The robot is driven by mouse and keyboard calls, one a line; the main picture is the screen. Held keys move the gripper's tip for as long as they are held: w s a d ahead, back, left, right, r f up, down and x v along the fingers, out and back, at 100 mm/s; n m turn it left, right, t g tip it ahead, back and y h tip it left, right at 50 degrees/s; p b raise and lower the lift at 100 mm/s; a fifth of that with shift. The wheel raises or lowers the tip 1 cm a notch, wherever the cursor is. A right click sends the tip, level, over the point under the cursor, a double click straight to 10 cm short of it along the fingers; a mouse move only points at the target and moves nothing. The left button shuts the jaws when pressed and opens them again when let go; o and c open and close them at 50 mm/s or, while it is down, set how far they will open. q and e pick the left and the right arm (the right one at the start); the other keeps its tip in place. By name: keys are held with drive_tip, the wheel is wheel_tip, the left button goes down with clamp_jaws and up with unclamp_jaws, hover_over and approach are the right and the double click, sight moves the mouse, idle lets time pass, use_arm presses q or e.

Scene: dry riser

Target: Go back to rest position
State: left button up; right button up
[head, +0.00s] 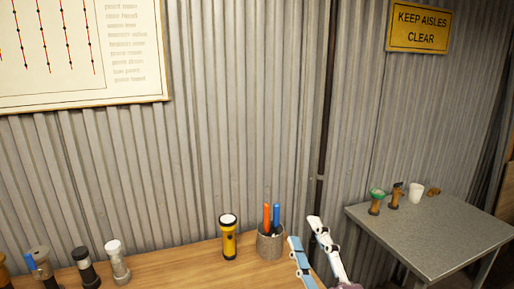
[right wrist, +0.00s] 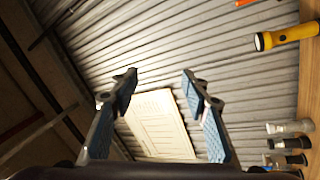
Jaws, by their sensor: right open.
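My right gripper (head: 304,238) is at the lower middle right of the head view, beside the pen cup and near the right end of the wooden table. Its two fingers are apart with nothing between them. In the right wrist view the blue-padded fingers (right wrist: 160,90) are spread, with only the corrugated wall and the chart behind them. My left gripper does not show in either view.
A wooden table (head: 190,268) holds a yellow flashlight (head: 228,240), a grey cup (head: 270,244) with orange and blue pens, and several cylinders at left. A corrugated wall stands behind.

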drive_tip(key=s+d+f+m+g+h, duration=0.3)
drive_tip(key=s+d+f+m+g, duration=0.15)
drive_tip(key=f, duration=0.65)
drive_tip(key=s+d+f+m+g+h, duration=0.35)
drive_tip(key=d+f+m, duration=0.25)
drive_tip(key=f, duration=0.6)
drive_tip(key=s+f+m+g+y, duration=0.1)
drive_tip(key=s+f+m+g, duration=0.1)
drive_tip(key=s+f+g, duration=0.45)
drive_tip(key=s+f+m+g, duration=0.25)
drive_tip(key=s+f, duration=0.45)
drive_tip(key=s, duration=0.5)
wheel_tip(320, 180, down, 26)
drive_tip(key=s+n+g, duration=0.1)
drive_tip(key=s+g, duration=0.1)
drive_tip(key=s+d+f, duration=0.3)
drive_tip(key=s+f, duration=1.2)
drive_tip(key=s, duration=0.2)
drive_tip(key=shift+f+n+g, duration=0.25)
drive_tip(key=shift+n+g, duration=0.05)
drive_tip(key=shift+g, duration=0.1)
